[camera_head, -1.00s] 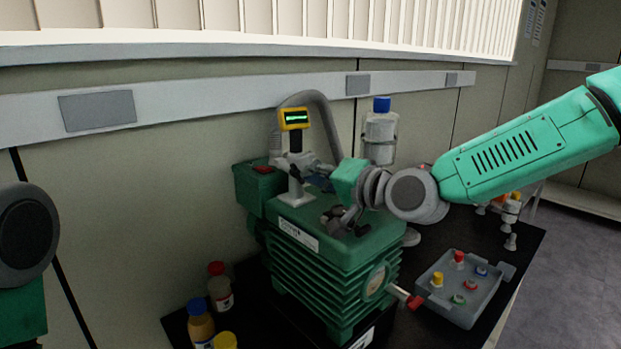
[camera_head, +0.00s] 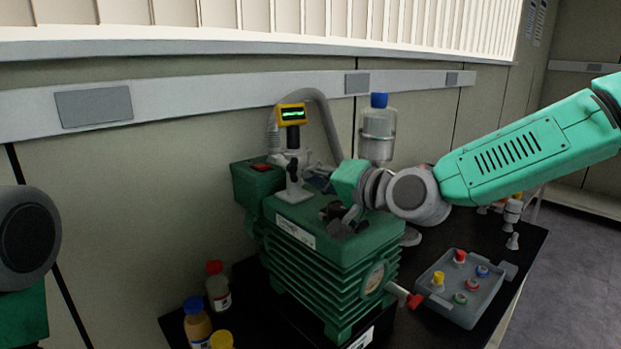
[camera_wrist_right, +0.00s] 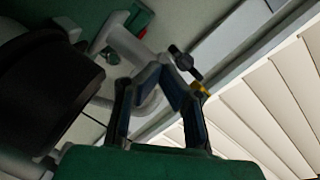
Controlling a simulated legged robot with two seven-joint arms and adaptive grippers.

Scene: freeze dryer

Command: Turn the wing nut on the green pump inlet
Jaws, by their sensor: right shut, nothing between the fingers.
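The green pump (camera_head: 325,235) stands on the black bench. Its pale inlet fitting (camera_head: 294,190) rises from the top and carries a yellow-framed display (camera_head: 292,115). A small dark piece on the fitting, which looks like the wing nut (camera_head: 292,168), also shows in the right wrist view (camera_wrist_right: 184,62). My right gripper (camera_head: 318,181) is just right of the fitting, partly hidden by its own wrist. In the right wrist view its fingers (camera_wrist_right: 158,76) are shut and empty, with tips close to the dark piece; contact cannot be told. My left gripper is out of view.
A grey hose (camera_head: 326,120) arches behind the inlet. A clear blue-capped bottle (camera_head: 377,135) stands behind my right wrist. A grey tray (camera_head: 432,305) with small coloured caps lies right of the pump. Capped bottles (camera_head: 198,325) stand at front left.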

